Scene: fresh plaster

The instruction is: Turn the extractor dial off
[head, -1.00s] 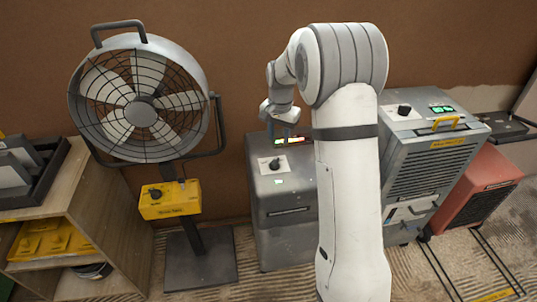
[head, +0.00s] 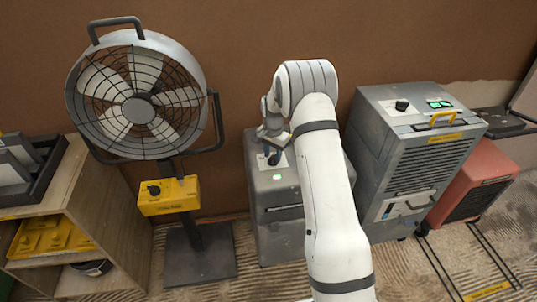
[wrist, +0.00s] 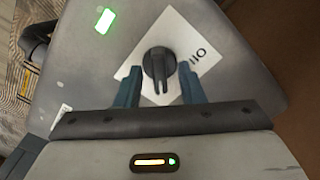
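A black dial (wrist: 160,64) sits on a white label (wrist: 185,42) with printed marks, on top of the grey metal box (head: 270,190) in the middle; I take this box to be the extractor. In the wrist view the dial's pointer faces down the picture, toward my gripper. My gripper (wrist: 160,82) is open, with one blue finger on each side of the pointer end. Gaps show between the fingers and the dial; contact is not visible. In the head view my gripper (head: 271,152) is low over the box top and partly hides the dial. A green light (wrist: 105,20) glows on the box.
A fan (head: 140,100) with a yellow dial box (head: 168,195) stands to the left, beside a wooden shelf (head: 110,215). A larger grey unit (head: 400,150) with its own black dial and green display stands right, then a red unit (head: 470,185). A brown wall is behind.

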